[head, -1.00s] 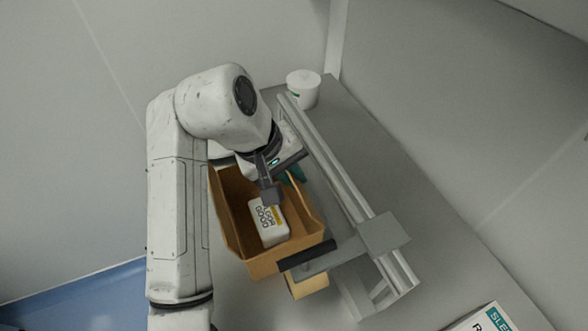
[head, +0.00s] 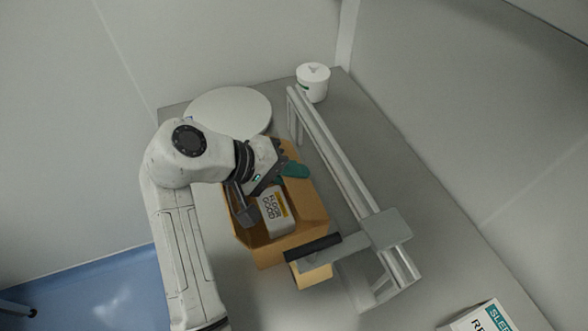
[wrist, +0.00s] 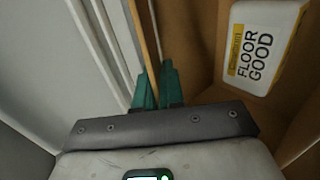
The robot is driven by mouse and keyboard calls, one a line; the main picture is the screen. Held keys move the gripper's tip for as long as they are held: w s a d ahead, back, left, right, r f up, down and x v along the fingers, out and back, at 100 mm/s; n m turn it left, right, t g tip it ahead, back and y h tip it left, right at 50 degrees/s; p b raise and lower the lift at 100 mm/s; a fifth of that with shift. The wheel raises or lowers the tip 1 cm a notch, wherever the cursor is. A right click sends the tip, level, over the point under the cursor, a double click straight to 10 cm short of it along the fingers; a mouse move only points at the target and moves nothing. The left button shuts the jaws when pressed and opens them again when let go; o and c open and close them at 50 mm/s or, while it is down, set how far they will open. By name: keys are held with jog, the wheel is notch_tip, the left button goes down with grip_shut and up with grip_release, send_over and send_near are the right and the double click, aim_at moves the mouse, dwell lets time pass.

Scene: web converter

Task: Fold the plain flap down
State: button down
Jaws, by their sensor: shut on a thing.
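The open brown cardboard box (head: 277,252) stands on the grey table. A white packet marked "FLOOR GOOD" (head: 277,211) lies inside and shows in the wrist view (wrist: 262,45). My gripper (head: 295,170) is at the box's right side, its body leaning in from the left over the opening. In the wrist view its green fingers (wrist: 156,88) are shut around a thin, upright brown edge, the plain flap (wrist: 143,38), seen almost edge-on. No print shows on it. The fingers and my arm hide part of the box's far end.
A grey metal rail (head: 335,165) runs along the box's right side. Its bracket holds a black bar (head: 313,247) at the box's near end, above a yellowish flap (head: 313,275). A round white disc (head: 232,106) and white tub (head: 313,82) stand behind.

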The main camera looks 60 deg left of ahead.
jog(key=c, duration=1.3)
grip_release()
jog(key=shift+r, duration=0.25)
notch_tip(320, 180, up, 2)
jog(key=shift+r, duration=0.2)
jog(key=s+d+r, duration=0.3)
jog(key=s+d+r+p, duration=0.1)
jog(key=s+d+r, duration=0.2)
jog(key=s, duration=0.1)
jog(key=s+d+r, duration=0.3)
jog(key=r, duration=0.1)
jog(key=shift+s+d, duration=0.1)
jog(key=shift+s, duration=0.15)
